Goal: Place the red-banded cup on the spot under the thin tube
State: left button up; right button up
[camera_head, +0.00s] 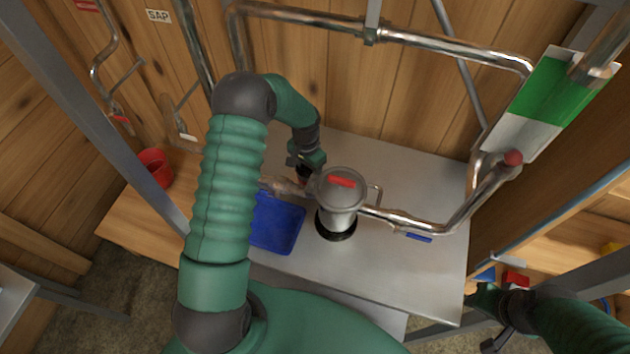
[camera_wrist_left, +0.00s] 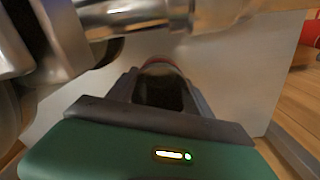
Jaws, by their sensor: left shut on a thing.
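My left gripper (camera_head: 304,167) is shut on a small cup with a dark inside (camera_wrist_left: 160,88). In the left wrist view the cup stands between the fingers, with a reddish-brown rim. In the head view only a dark red bit of it (camera_head: 302,176) shows beneath the gripper, so the band and the cup's base are hidden. The gripper is just behind a short metal spout (camera_head: 285,186) left of the lidded metal pot (camera_head: 341,200). A metal pipe (camera_wrist_left: 130,18) crosses close beyond the cup in the wrist view. I cannot make out the spot. My right gripper (camera_head: 497,325) is low at the right.
A blue tray (camera_head: 277,224) lies on the grey metal table (camera_head: 400,270) left of the pot. A red container (camera_head: 154,168) stands on the wooden surface at left. A bent pipe with a red knob (camera_head: 512,158) rises at right. The table front right is clear.

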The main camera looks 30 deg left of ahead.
aim_at(304, 173)
pick_arm(q)
jog(key=f, duration=0.4)
jog(key=shift+d+p, duration=0.25)
jog(key=shift+p, duration=0.15)
jog(key=shift+a+f, duration=0.1)
jog(key=shift+a, duration=0.05)
jog(key=o, duration=1.5)
jog(key=shift+a, duration=0.15)
jog(key=shift+c, duration=0.2)
jog(key=shift+o, duration=0.3)
